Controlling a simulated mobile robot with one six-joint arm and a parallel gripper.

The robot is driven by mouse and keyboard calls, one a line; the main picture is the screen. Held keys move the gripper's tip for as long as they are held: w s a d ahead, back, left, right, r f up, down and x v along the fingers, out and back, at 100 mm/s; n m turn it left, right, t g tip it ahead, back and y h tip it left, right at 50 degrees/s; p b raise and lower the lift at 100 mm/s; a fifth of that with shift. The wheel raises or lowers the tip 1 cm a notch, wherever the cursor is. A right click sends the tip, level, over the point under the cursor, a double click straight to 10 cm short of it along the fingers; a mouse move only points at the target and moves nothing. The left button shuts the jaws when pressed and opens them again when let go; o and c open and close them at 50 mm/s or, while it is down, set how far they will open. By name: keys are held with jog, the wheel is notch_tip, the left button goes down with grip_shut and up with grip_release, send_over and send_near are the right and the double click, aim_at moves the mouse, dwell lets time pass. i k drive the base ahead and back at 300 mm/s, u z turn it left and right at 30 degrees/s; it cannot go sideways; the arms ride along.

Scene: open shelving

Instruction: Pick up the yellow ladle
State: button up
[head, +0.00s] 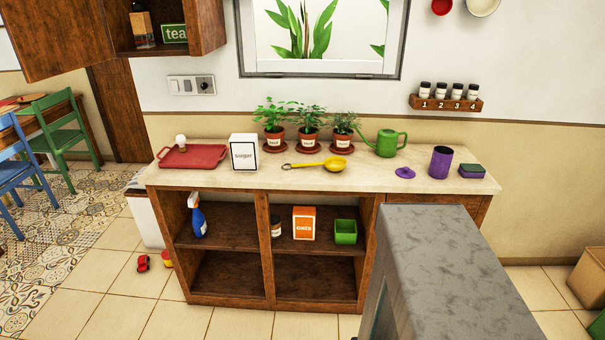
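The yellow ladle (336,164) lies on the pale countertop (400,178) in the head view. Its bowl is at the right and its thin handle runs left, ending close to the white sugar box. It lies in front of the potted plants, with nothing on top of it. My gripper is not in view.
A sugar box (244,152), red tray (193,156), several potted plants (309,138), green watering can (386,143), purple lid (405,173) and purple canister (440,162) share the counter. A grey block-like surface (445,260) fills the lower right foreground. Floor shows at left.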

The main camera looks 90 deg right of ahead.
aim_at(335, 164)
jog(key=u, duration=0.6)
jog(key=k, duration=2.55)
jog(key=z, duration=0.7)
